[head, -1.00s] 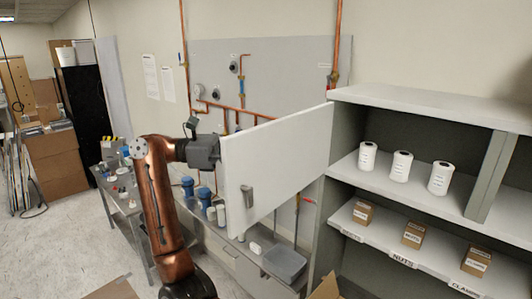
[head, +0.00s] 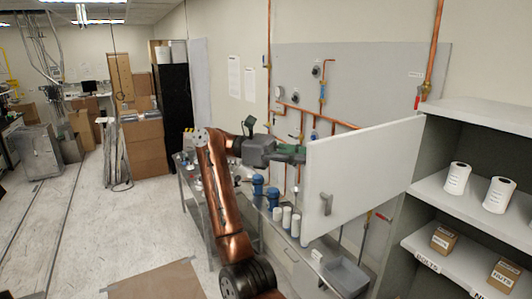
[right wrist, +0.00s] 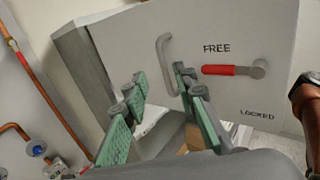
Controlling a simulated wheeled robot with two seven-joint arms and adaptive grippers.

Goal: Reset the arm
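Ahead is a white panel (right wrist: 275,35) with a grey handle (right wrist: 168,62), a red latch handle (right wrist: 225,70) and the words FREE and LOCKED.
A shelf unit (head: 470,135) at the right holds white rolls and small boxes. A flat cardboard piece (head: 155,280) lies on the floor. Floor (head: 95,215) at the left is clear.

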